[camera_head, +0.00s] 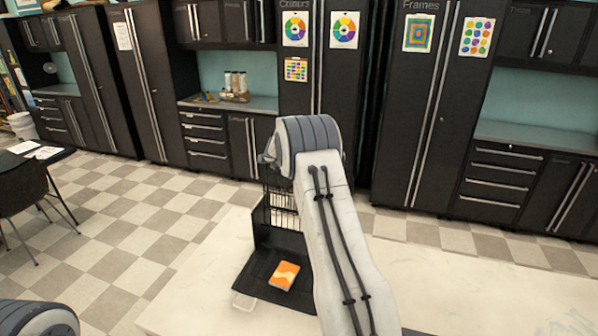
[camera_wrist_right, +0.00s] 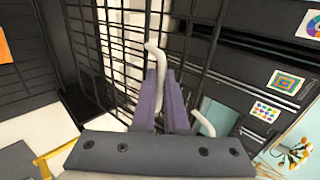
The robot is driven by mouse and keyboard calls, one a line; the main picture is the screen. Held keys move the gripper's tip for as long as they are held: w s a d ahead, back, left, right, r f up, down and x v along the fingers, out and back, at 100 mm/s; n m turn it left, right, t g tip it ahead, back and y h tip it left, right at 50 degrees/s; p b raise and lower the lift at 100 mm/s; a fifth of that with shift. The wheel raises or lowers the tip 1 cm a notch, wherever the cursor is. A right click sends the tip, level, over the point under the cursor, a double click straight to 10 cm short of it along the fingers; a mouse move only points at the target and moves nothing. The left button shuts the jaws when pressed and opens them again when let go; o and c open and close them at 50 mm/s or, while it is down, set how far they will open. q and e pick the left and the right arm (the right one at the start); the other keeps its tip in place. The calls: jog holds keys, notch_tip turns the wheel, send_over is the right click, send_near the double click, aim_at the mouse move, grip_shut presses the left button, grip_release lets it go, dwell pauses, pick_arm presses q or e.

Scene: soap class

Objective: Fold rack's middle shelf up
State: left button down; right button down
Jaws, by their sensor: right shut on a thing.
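The black rack (camera_head: 283,215) stands on the pale tabletop, partly hidden behind my right arm in the head view. It has a wire grid upper part and a dark flat bottom. In the right wrist view its wire panel (camera_wrist_right: 103,45) rises steeply around the fingers. The exact grip point is hard to make out. In the head view the right gripper is hidden behind its arm. My left gripper is out of view.
An orange packet (camera_head: 284,275) lies on the rack's dark bottom. A small clear dish (camera_head: 244,301) sits at its front left corner. The pale table (camera_head: 490,290) is clear to the right. Dark cabinets (camera_head: 420,110) line the back wall.

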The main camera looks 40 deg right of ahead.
jog(key=shift+w+a+r, duration=0.1)
jog(key=shift+w+a, duration=0.15)
jog(key=c, duration=1)
grip_release()
jog(key=shift+o, duration=0.2)
jog(key=shift+s+d, duration=0.2)
jog(key=b+v, duration=0.3)
jog(key=v, duration=0.7)
jog(key=shift+a, duration=0.2)
jog(key=shift+s, duration=0.15)
